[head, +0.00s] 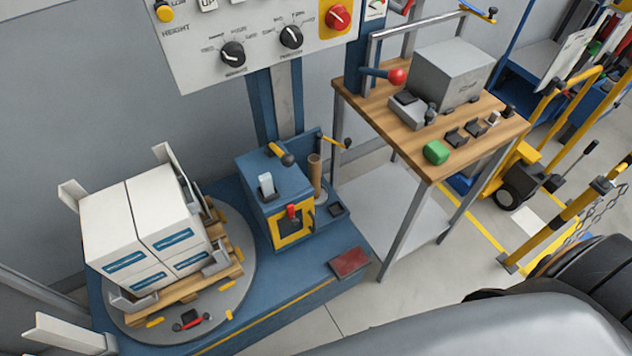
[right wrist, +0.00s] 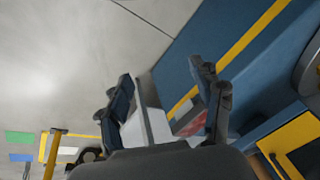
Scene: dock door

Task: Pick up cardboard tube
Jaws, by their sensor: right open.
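The cardboard tube (head: 315,172) is a slim brown cylinder standing upright in the head view. It stands beside the right side of a blue machine box (head: 270,185), on the blue base, in front of a blue upright plate. I cannot make it out in the right wrist view. My right gripper (right wrist: 161,76) is open, with nothing between its fingers. The blue base with its yellow stripe, a red pad and part of the yellow-framed box show beyond the fingers. My left gripper is in neither view.
White boxes (head: 150,225) sit on a wooden pallet on the round turntable (head: 245,290) at left. A wooden-topped workbench (head: 370,110) stands to the right of the tube. A red pad (head: 349,262) lies on the base's front. A control panel (head: 200,65) hangs above.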

